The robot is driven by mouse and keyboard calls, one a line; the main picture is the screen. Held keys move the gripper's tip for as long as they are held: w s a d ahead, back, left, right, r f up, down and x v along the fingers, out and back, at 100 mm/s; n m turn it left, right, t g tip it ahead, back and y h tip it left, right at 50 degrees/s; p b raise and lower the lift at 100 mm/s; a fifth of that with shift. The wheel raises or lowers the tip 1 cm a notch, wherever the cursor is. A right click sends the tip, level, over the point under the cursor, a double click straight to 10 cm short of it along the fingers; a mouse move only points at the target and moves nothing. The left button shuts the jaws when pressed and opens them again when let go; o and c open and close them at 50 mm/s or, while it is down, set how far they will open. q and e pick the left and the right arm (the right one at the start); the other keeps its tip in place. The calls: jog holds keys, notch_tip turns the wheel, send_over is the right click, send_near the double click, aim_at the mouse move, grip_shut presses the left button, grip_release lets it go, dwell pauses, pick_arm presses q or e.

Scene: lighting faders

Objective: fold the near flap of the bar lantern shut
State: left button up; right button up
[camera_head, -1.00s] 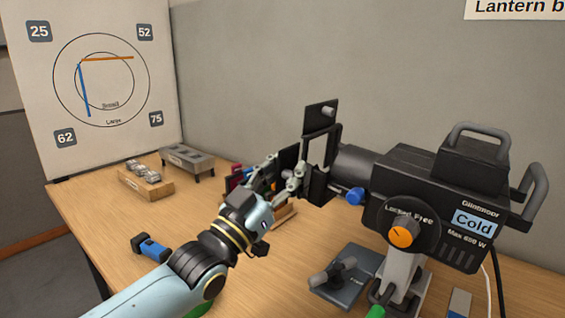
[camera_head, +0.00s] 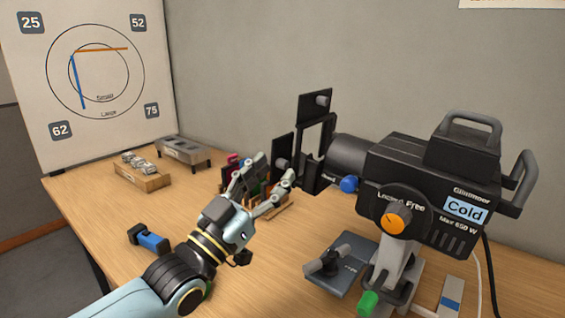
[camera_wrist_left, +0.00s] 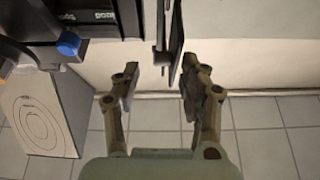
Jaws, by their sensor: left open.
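The black bar lantern (camera_head: 412,172) stands at the right of the bench with its front facing left. A square frame with flaps is at its front. One dark flap (camera_head: 314,106) stands up at the top. Another dark side flap (camera_head: 283,152) stands out to the left of the frame; I cannot tell for sure that it is the near one. My left gripper (camera_head: 272,184) is open and empty, just below and in front of the side flap. In the left wrist view a thin dark flap (camera_wrist_left: 177,48) shows edge-on beyond the open fingers, apart from them. My right gripper is out of view.
A blue knob (camera_head: 349,184) and an orange-centred dial (camera_head: 394,224) are on the lantern's near side. A grey clamp plate (camera_head: 345,272) lies below. A rack of coloured pieces (camera_head: 232,165) stands behind my gripper. A blue-black tool (camera_head: 149,240) lies at left; open bench surrounds it.

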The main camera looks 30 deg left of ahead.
pick_arm(q)
jog(key=v, duration=0.8)
dwell(0.4)
